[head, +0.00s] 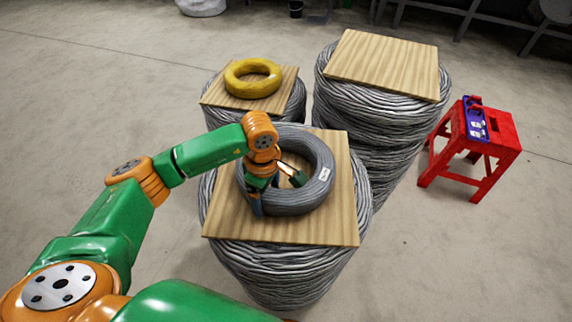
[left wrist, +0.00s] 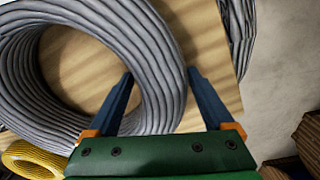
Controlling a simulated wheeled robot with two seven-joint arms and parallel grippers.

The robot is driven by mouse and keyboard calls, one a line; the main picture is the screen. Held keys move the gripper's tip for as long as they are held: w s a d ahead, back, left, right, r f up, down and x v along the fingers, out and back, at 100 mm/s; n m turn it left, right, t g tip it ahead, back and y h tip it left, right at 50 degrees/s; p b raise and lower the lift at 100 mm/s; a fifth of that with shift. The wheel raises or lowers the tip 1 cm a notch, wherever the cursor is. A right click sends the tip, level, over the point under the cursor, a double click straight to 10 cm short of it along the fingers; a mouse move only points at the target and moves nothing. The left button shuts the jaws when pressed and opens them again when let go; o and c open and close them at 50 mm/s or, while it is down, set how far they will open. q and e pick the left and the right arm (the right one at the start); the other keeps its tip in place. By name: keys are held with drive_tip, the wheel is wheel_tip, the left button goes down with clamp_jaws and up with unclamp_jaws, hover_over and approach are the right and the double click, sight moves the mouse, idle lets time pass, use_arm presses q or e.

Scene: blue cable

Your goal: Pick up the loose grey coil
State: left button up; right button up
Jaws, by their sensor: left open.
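The loose grey coil (head: 318,190) lies flat on a wooden board (head: 235,229) on top of the nearest cable stack, with a small white label on its right side. My left gripper (head: 262,199) is over the coil's left part, pointing down. In the left wrist view, the open blue fingers (left wrist: 161,74) stand either side of one section of the grey coil (left wrist: 95,25). One finger is over the coil's hole and the other is outside its rim. I cannot tell whether either finger touches the coil. My right gripper is not in view.
A yellow coil (head: 231,82) lies on a board on a stack behind. A taller stack with a bare board (head: 385,62) stands behind right. A red stool (head: 505,138) with a blue-purple item (head: 474,118) stands at the right. The floor at the left is clear.

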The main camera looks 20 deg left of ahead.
use_arm(q)
clamp_jaws()
drive_tip(key=shift+r, duration=0.1)
drive_tip(key=shift+w, duration=0.1)
